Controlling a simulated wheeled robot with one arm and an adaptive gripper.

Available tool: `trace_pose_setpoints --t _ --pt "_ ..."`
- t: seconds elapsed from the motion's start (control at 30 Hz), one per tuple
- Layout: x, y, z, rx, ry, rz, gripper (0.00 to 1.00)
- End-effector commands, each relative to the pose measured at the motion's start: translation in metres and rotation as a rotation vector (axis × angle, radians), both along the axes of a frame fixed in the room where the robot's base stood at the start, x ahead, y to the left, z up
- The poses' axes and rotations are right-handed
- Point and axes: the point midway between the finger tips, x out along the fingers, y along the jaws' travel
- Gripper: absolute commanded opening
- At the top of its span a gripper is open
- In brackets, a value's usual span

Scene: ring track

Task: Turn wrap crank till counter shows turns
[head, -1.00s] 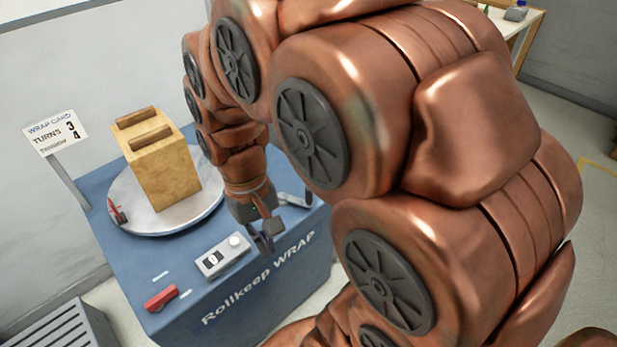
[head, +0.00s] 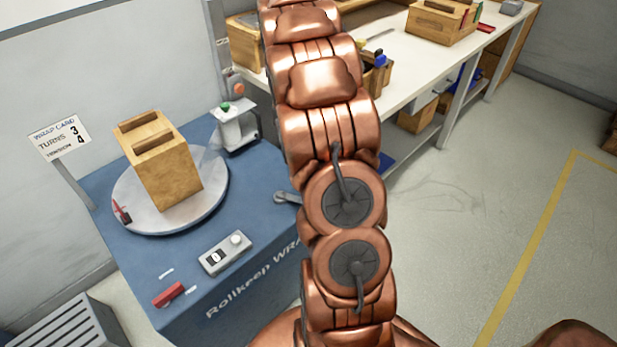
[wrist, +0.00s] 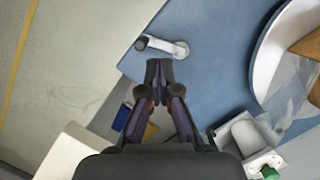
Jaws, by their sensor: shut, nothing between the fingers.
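The wrap crank (head: 287,197) is a grey arm at the right edge of the blue wrap machine (head: 255,175), partly behind my arm in the head view. In the wrist view the crank (wrist: 165,46) shows whole, with a dark knob (wrist: 141,43) at its left end. My gripper (wrist: 159,68) is shut and empty, its tips just short of the crank in that picture. The head view does not show my gripper. The counter (head: 216,257) on a grey box seems to read 0.
A wooden crate (head: 160,165) stands on the round turntable (head: 130,215). A red lever (head: 168,294) lies at the machine's front. A post with a white carriage (head: 236,130) stands at the back. A white workbench (head: 400,75) is beyond my arm. Floor at right is clear.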

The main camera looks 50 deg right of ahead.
Motion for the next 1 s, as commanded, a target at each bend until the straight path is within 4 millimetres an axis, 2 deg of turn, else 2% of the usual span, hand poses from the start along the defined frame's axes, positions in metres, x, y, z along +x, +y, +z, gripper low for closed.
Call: trace_pose_setpoints --t 0.03,0.2,0.3,0.43,0.57,0.73,1.0 --pt "0.003 -0.017 -0.005 0.004 0.001 -0.031 0.0" --pt "0.011 -0.061 -0.027 0.015 -0.002 -0.112 0.0" --pt "0.013 -0.082 -0.037 0.018 -0.007 -0.149 0.0" --pt "0.014 -0.098 -0.048 0.024 -0.009 -0.181 0.0" --pt "0.014 -0.106 -0.053 0.025 -0.014 -0.195 0.0" --pt "0.012 -0.104 -0.065 0.027 -0.011 -0.198 0.0" --pt "0.005 -0.094 -0.107 0.029 -0.007 -0.195 0.0"
